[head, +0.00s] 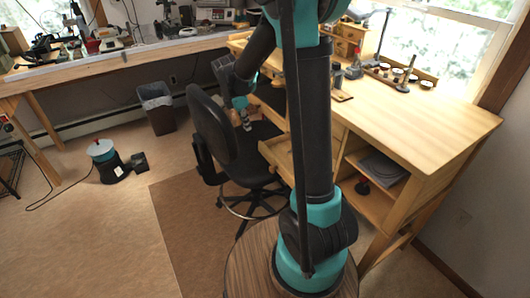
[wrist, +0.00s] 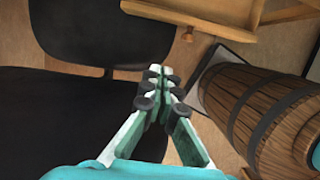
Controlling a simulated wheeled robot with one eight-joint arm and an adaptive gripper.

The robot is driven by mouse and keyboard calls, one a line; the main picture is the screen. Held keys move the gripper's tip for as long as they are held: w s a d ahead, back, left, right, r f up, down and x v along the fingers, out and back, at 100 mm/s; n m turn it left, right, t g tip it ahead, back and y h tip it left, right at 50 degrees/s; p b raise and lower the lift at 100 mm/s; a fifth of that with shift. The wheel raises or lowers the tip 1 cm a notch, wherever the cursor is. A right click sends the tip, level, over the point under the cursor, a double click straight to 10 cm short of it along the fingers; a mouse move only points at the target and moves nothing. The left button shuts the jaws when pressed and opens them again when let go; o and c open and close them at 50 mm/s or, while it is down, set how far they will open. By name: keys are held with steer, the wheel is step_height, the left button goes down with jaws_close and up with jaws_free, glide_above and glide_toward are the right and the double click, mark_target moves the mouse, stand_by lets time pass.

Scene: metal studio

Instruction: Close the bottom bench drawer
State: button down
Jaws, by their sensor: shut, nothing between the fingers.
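The wooden bench (head: 430,105) stands at the right in the head view. A low bench drawer (head: 274,157) is pulled out toward the chair, and my arm hides part of it. In the wrist view a wooden drawer front (wrist: 205,14) with a round knob (wrist: 187,35) shows at the top, beyond my fingertips. My gripper (head: 243,120) is left of and above the open drawer, over the chair seat, apart from the drawer. In the wrist view my gripper (wrist: 158,80) is shut and empty, its fingertips together.
A black office chair (head: 212,130) stands close to the drawer, and its backrest (wrist: 70,35) fills the left of the wrist view. An open shelf (head: 375,175) is right of my arm. A bin (head: 157,108) stands by the wall. The floor at the left is mostly clear.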

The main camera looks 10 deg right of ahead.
steer(key=d+x, duration=0.2)
steer(key=x, duration=0.7)
steer(key=w+d+r+x, duration=0.1)
steer(key=x, duration=0.9)
steer(key=shift+d, duration=0.35)
steer(key=shift+w+d, duration=0.1)
steer(key=shift+w, duration=0.05)
glide_above(281, 157)
steer(key=shift+w, duration=0.15)
